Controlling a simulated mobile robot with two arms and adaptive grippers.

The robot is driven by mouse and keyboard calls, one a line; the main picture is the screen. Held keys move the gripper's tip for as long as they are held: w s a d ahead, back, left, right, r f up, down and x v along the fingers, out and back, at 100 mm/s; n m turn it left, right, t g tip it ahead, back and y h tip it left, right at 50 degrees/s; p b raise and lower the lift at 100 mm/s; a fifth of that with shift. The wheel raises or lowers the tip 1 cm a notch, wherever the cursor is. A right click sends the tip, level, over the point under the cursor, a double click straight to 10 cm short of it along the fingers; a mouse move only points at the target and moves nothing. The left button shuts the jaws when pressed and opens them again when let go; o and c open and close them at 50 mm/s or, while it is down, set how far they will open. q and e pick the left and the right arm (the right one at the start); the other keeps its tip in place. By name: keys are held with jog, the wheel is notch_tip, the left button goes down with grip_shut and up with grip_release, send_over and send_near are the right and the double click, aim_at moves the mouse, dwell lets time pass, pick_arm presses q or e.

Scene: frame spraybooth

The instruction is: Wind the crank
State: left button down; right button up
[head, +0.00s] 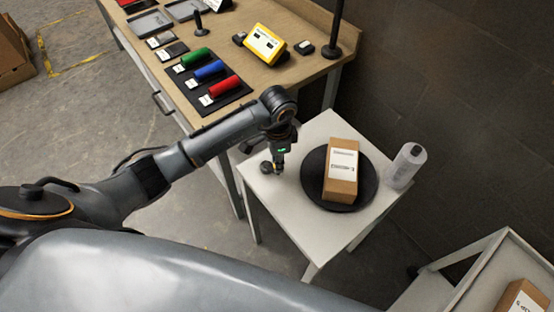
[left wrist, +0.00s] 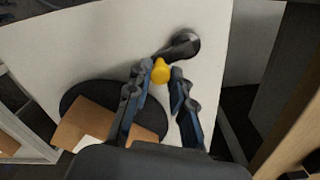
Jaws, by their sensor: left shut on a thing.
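The crank (head: 266,167) is a small dark hub on the left corner of a white table. In the left wrist view its dark hub (left wrist: 185,44) and short arm show, with a yellow knob (left wrist: 160,71) at the arm's end. My left gripper (head: 278,168) reaches down to the crank from above. In the left wrist view its fingertips (left wrist: 159,78) stand on both sides of the yellow knob, shut on it. A black round turntable (head: 369,190) on the same table carries a brown labelled box (head: 342,160). My right gripper is out of view.
A wooden workbench (head: 150,70) behind holds red, blue and green cylinders and a yellow device (head: 265,44). A cart (head: 480,275) with another box is at lower right.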

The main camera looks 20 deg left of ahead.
pick_arm(q)
jog(key=shift+w+r, duration=0.1)
jog(key=shift+w, duration=0.05)
jog(key=c, duration=1.2)
grip_release()
jog(key=shift+o, duration=0.2)
notch_tip(320, 180, up, 12)
